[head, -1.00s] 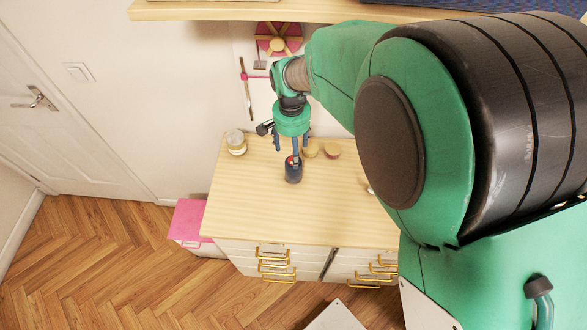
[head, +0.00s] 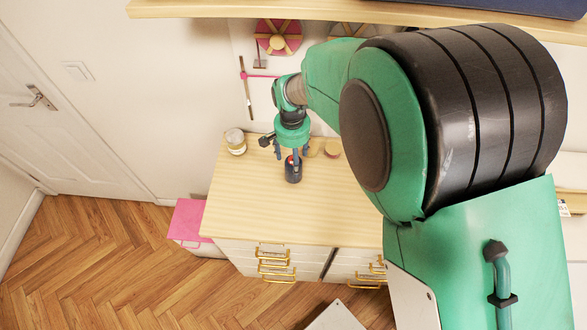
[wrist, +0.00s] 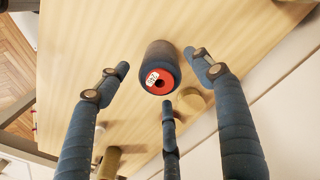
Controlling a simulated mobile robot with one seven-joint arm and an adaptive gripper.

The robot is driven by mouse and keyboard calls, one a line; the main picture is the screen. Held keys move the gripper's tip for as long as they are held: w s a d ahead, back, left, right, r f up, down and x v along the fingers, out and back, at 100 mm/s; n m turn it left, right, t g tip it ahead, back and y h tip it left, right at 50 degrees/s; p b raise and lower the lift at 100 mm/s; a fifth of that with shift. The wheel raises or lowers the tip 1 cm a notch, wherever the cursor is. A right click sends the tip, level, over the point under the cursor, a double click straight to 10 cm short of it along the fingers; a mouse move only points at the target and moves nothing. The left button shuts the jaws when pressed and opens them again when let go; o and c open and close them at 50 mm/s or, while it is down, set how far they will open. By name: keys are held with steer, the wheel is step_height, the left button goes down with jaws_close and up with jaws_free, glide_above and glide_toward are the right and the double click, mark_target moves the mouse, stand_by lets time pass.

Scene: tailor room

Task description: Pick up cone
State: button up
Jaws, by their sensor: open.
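The cone is a dark blue thread cone (head: 293,172) with a red top end, standing upright on the wooden dresser top (head: 255,205). In the wrist view the cone (wrist: 160,62) shows its red end, with a white label and a dark hole, facing the camera. My gripper (head: 290,154) is open above and just behind the cone in the head view. In the wrist view its three blue fingers are spread around the cone's outline. No finger is clearly touching it. The height gap is hard to judge.
A lidded jar (head: 236,142) stands left of the gripper. A small tan spool (head: 332,149) stands at the right, and a yellowish spool (wrist: 191,100) is close to a finger in the wrist view. The dresser top in front of the cone is clear. A shelf (head: 300,12) hangs above.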

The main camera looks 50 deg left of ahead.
steer(key=shift+f, duration=0.95)
steer(key=c, duration=1.3)
steer(key=shift+c, duration=0.2)
steer(key=shift+r, duration=0.15)
steer(key=s+d+r, duration=0.2)
steer(key=s+d, duration=0.1)
steer(key=d, duration=0.4)
steer(key=s+d+r+p, duration=0.1)
steer(key=s+d+r, duration=0.1)
steer(key=s+d, duration=0.2)
steer(key=d, duration=0.3)
steer(key=shift+s+r, duration=0.25)
steer(key=shift+r, duration=0.15)
